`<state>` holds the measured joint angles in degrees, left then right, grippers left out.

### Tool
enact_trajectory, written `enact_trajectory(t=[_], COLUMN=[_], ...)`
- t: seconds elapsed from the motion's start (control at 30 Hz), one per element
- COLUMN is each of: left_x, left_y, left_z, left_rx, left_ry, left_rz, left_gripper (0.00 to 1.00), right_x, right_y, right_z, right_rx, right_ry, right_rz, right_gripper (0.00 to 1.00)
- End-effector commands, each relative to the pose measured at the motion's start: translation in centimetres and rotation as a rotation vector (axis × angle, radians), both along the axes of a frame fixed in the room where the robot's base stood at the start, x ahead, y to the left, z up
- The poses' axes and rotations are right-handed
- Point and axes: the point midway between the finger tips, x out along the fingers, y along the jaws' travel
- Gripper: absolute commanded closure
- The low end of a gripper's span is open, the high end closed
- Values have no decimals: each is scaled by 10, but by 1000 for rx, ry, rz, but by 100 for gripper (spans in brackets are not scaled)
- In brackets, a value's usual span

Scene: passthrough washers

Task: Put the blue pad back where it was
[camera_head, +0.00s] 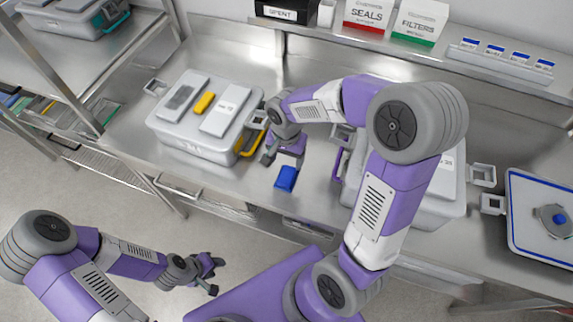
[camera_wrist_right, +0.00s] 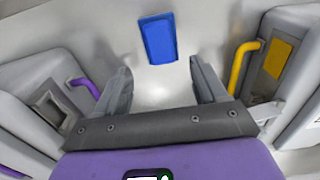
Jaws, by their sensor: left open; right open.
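The blue pad (camera_head: 285,178) is a small blue rectangular block on the metal counter, between two grey boxes. In the right wrist view the blue pad (camera_wrist_right: 158,39) lies just beyond the fingertips, roughly centred between them, not gripped. My right gripper (camera_head: 283,160) is open and empty over the counter, close to the pad; its two spread fingers also show in the right wrist view (camera_wrist_right: 161,76). My left gripper (camera_head: 214,276) is open and empty, low in front of the counter.
A grey box (camera_head: 165,128) with a yellow handle stands left; another grey box (camera_head: 440,205) with a purple handle stands right, partly hidden by my right arm. A blue-rimmed white tray (camera_head: 530,240) lies at far right. A shelf (camera_head: 400,48) with labelled boxes runs behind.

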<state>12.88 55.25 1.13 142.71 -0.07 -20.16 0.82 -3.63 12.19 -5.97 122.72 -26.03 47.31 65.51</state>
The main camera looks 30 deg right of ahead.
Motion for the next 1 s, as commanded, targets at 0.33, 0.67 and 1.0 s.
enact_trajectory(t=[0.33,0.67,1.0], left_x=[0,0,0], left_y=[0,0,0], left_z=[7,6,6], left_rx=[0,0,0], left_ry=[0,0,-1], left_rz=[0,0,0], left_gripper=[57,57,57], right_x=[0,0,0], right_y=[0,0,0], right_z=[36,36,35], right_rx=[0,0,0], right_ry=[1,1,1], right_rz=[1,1,1], right_gripper=[29,29,29])
